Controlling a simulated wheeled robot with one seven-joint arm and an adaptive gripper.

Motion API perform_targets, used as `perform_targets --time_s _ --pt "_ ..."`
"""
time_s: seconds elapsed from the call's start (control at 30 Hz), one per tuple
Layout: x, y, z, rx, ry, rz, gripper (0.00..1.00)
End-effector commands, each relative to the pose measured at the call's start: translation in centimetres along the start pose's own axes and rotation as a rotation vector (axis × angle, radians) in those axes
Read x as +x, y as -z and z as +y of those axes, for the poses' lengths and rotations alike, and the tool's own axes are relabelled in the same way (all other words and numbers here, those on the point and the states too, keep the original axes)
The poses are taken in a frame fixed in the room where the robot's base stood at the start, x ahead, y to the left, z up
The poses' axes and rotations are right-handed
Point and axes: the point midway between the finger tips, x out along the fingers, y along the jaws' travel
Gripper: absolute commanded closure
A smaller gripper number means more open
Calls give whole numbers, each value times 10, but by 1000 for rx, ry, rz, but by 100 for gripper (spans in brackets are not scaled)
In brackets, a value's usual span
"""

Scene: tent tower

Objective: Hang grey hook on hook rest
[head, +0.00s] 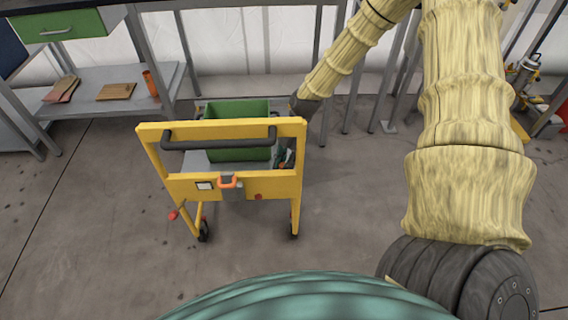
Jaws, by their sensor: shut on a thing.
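My arm reaches down behind the right side of the yellow cart (222,128). My gripper (284,158) shows only partly through the cart's open frame, below the black handle bar. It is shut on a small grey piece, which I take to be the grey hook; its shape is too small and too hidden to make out. An orange loop (228,181) on a grey bracket sits on the cart's front panel. I cannot tell which part is the hook rest.
A green bin (237,109) stands on the cart, left of my gripper. Metal bench legs stand close behind my arm. The floor right of the cart is clear.

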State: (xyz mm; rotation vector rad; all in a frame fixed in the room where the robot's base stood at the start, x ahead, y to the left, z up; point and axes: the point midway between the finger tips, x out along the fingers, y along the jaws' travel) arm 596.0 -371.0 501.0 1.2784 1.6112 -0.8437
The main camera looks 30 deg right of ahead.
Motion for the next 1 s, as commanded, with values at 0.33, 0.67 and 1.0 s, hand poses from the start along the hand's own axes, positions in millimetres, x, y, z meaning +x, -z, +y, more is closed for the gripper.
perform_targets --time_s 0.33,0.67,1.0 --pt "3 -1 0 0 0 0 100" --pt "4 -2 0 0 0 0 53" --pt "1 -2 0 0 -1 0 53"
